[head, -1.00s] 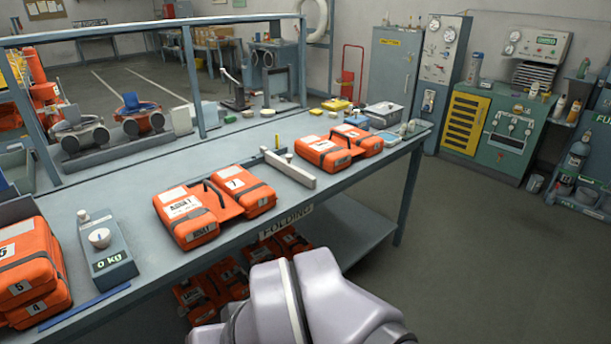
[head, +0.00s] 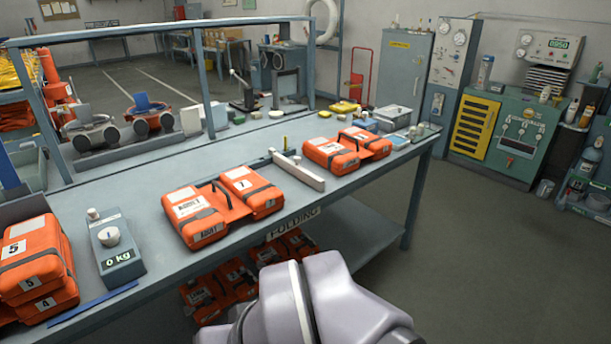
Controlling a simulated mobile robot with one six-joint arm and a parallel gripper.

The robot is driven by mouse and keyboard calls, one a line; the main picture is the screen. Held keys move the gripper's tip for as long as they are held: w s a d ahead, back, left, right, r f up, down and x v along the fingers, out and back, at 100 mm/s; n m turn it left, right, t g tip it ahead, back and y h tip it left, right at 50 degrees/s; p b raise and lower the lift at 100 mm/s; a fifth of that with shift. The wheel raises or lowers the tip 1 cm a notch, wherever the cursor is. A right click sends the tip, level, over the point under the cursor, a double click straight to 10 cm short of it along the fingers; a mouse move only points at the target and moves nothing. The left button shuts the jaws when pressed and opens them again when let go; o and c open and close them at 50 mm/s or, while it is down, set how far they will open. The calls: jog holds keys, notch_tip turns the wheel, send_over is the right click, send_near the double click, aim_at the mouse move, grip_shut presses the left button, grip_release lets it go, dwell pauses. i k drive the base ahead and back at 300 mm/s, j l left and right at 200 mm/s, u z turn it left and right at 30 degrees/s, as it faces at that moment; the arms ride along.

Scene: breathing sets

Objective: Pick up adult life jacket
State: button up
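An orange folded life jacket with a white label reading ADULT (head: 194,216) lies on the workbench, left of centre. It has dark straps and a dark handle, and its right half carries a label with a 7. Another orange folded jacket (head: 345,150) lies farther right, past a pale divider bar; its label is too small to read. A grey-lilac part of my arm shows at the bottom centre, in front of the bench. My gripper's fingers are not in view.
The workbench (head: 150,188) has a shelf below with several orange jackets (head: 215,290). Stacked orange packs (head: 35,262) and a scale reading 0 kg (head: 116,249) stand at the left. A pale divider bar (head: 298,172) stands between the jackets. Floor at right is clear.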

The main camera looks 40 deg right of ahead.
aim_at(201, 216)
jog(key=i+l+u, duration=0.25)
jog(key=i+l, duration=0.4)
jog(key=i+l+u, duration=0.3)
jog(key=i+l, duration=0.3)
jog(key=l, duration=0.15)
